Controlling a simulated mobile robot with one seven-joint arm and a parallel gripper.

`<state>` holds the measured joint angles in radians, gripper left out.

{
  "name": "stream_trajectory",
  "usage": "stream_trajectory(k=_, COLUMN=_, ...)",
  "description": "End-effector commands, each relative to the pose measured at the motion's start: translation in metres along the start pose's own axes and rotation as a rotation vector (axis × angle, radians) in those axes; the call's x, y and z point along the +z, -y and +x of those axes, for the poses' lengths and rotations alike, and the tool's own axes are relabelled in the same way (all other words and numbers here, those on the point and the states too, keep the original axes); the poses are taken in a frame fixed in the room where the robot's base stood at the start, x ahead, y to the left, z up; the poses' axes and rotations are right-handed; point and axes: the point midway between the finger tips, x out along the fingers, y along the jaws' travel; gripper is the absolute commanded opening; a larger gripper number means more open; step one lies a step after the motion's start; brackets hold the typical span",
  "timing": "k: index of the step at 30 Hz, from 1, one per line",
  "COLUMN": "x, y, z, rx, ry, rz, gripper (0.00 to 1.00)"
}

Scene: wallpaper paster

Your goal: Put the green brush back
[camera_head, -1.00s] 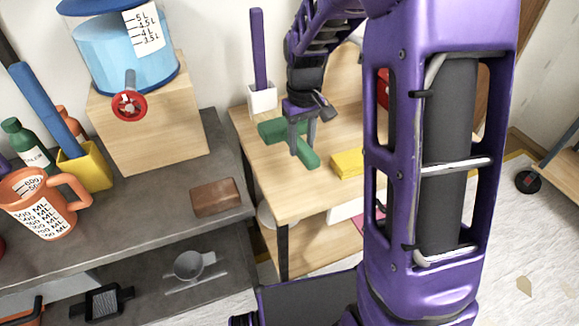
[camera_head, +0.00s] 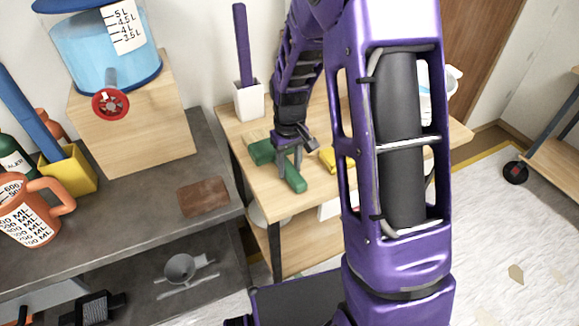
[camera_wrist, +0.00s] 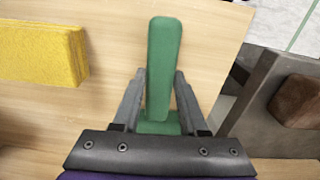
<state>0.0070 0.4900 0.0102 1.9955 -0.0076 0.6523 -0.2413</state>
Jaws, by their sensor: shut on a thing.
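The green brush (camera_head: 293,180) is at the left end of the wooden table (camera_head: 315,200), its handle pointing to the table's front edge. My gripper (camera_head: 290,168) points down with its fingers on either side of the handle, shut on it. In the wrist view, the green handle (camera_wrist: 163,60) lies between the two fingers of my gripper (camera_wrist: 160,78), and part of the brush is hidden low in the picture. I cannot tell whether the brush touches the table.
A white holder (camera_head: 249,101) with a purple stick stands behind the brush. A yellow sponge (camera_wrist: 40,52) lies beside it, partly hidden by my arm in the head view. A grey counter (camera_head: 150,215) with a brown block (camera_head: 203,197) is to the left.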

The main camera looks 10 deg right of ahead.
Motion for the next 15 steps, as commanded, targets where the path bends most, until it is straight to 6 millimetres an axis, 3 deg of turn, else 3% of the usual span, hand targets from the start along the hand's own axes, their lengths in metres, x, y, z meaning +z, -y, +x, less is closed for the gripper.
stream_trajectory(k=2, x=0.0014, y=0.0004, z=0.0014, rx=-0.001, ry=0.005, rz=0.000, gripper=0.00)
stream_trajectory(k=3, x=0.0018, y=0.0005, z=0.0018, rx=-0.001, ry=0.006, rz=-0.001, gripper=0.47)
stream_trajectory(k=7, x=0.0016, y=0.0005, z=0.0015, rx=-0.001, ry=0.006, rz=-0.001, gripper=0.71)
stream_trajectory(k=15, x=0.0011, y=0.0004, z=0.0010, rx=-0.001, ry=0.004, rz=0.000, gripper=0.72)
